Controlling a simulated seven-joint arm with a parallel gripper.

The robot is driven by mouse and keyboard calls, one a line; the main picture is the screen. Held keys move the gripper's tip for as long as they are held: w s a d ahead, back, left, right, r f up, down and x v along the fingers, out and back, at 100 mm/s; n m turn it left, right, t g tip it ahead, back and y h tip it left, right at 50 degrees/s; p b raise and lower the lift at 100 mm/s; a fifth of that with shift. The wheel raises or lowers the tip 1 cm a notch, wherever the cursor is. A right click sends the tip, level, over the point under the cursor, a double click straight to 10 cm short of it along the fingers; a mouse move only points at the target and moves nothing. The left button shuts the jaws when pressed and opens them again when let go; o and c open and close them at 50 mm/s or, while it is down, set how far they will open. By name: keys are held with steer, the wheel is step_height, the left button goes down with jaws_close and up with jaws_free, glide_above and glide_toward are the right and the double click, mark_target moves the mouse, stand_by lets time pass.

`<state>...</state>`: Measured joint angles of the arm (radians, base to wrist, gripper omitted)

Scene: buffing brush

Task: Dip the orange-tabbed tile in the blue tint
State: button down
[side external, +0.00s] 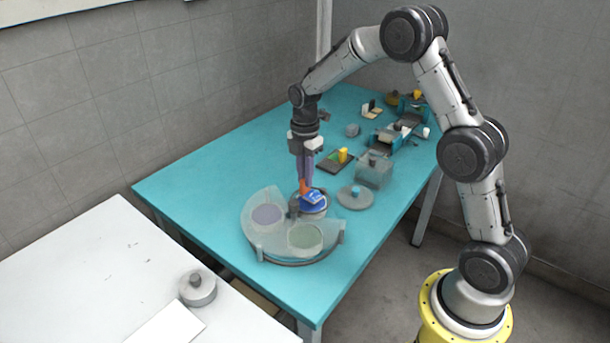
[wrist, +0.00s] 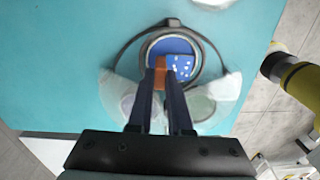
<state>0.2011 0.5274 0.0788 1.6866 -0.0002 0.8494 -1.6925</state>
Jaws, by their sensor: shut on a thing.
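My gripper (side external: 305,185) points down over the round dish stand and is shut on the orange tab (wrist: 160,76) of the tile. The tile (wrist: 181,67) shows a blue face with white specks in the wrist view. It also shows as a small blue piece (side external: 313,197) beside the orange tab in the side view. The tile is over the dish of blue tint (wrist: 165,47), inside its round rim. The blue dish (side external: 316,210) is partly hidden under the tile. I cannot tell whether the tile touches the tint.
A clear cover (side external: 262,238) spans the stand over a purple dish (side external: 267,214) and a green dish (side external: 305,237). A grey disc with a blue knob (side external: 356,196), a clear box (side external: 374,172) and several fixtures stand behind. The teal table's left side is clear.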

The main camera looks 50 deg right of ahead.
steer(key=shift+r, duration=2)
